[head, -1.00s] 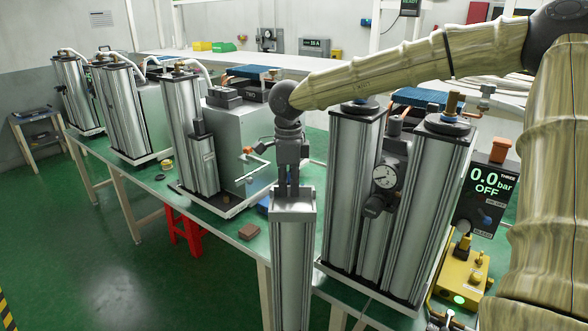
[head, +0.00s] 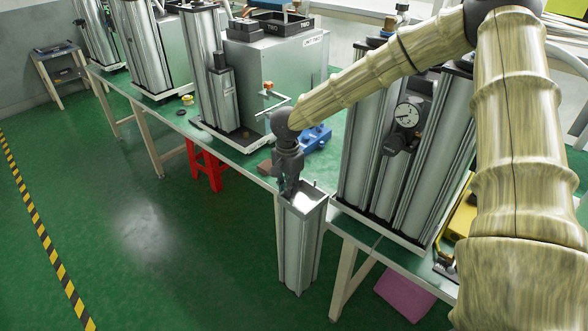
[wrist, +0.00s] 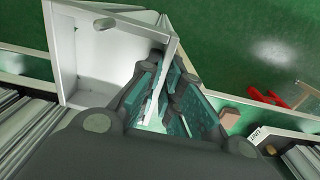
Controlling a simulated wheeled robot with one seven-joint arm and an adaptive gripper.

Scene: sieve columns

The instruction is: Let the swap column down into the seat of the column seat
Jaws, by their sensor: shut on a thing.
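The swap column (head: 299,245), a tall silver square tube with an open top, is upright in front of the table's near edge. My gripper (head: 290,188) points down and is shut on the column at its top. In the wrist view the dark fingers (wrist: 165,100) close on one side wall of the column's pale, hollow top (wrist: 100,65). The column's lower end shows against the green floor; I cannot tell whether it touches anything. I cannot make out the column seat in either view.
A twin-column unit with a gauge (head: 408,115) stands on the table right of the held column. Another column unit (head: 208,75) stands behind left. A red stool (head: 206,166) is under the table. A pink sheet (head: 404,298) lies low at right. The left floor is clear.

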